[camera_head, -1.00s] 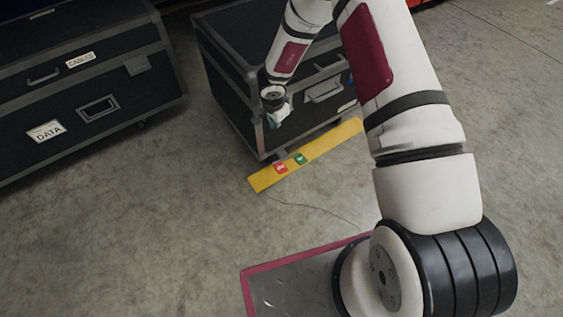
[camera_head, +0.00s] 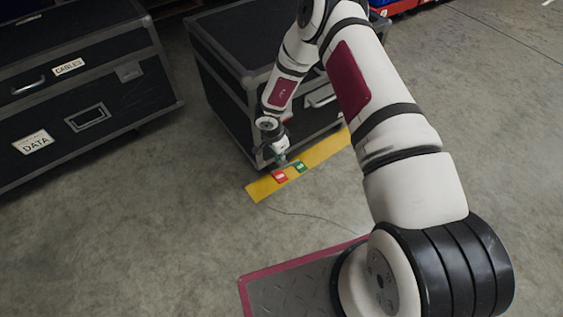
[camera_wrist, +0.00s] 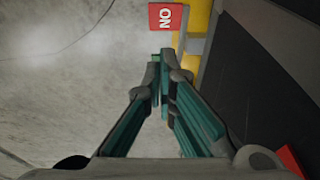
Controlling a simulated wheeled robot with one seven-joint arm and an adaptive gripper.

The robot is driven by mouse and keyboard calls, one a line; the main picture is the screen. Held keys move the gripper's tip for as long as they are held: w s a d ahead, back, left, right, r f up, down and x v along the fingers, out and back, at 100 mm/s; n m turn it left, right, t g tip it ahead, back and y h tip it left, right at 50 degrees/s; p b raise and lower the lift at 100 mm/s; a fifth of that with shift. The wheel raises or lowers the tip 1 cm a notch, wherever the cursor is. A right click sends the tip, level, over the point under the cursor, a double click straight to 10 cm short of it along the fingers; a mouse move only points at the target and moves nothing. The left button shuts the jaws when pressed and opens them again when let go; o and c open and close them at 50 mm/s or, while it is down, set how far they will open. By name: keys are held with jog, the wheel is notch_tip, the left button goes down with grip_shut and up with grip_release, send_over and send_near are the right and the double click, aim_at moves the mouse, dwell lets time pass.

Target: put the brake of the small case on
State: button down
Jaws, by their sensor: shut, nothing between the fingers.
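The small case (camera_head: 222,95) is a black case with grey edges, behind my forearm in the head view. A yellow bar (camera_head: 325,152) runs along the floor at its front foot. On the bar are a red pedal (camera_head: 280,177) and a green pedal (camera_head: 300,167). The red pedal also shows at the top of the wrist view (camera_wrist: 166,17), with white letters that seem to read ON. My gripper (camera_wrist: 163,58) is shut and empty, pointing down. In the head view its tips (camera_head: 281,162) are just above the pedals; contact cannot be told.
A larger black case (camera_head: 75,95) with DATA and CABLES labels stands at the left. A thin dark line (camera_head: 300,214) runs over the floor in front of the bar. The concrete floor (camera_head: 150,225) at the front left is clear.

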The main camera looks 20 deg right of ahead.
jog(key=b, duration=0.5)
send_near(279, 179)
jog(key=d+f, duration=0.2)
jog(key=w+d+f, duration=0.1)
jog(key=d+f, duration=0.1)
jog(key=f, duration=0.1)
jog(key=shift+w, duration=0.15)
jog(key=shift+a+f+b, duration=0.2)
jog(key=shift+f+b, duration=0.3)
jog(key=shift+f, duration=0.3)
jog(key=shift+a+f+p, duration=0.2)
jog(key=shift+a+p, duration=0.05)
jog(key=shift+p, duration=0.1)
jog(key=shift+s+a+f, duration=0.15)
jog(key=shift+a+f, duration=0.15)
jog(key=shift+f, duration=0.3)
jog(key=shift+s+a+f, duration=0.2)
jog(key=shift+a+f, duration=0.15)
jog(key=shift+f, duration=0.2)
jog(key=shift+r, duration=0.15)
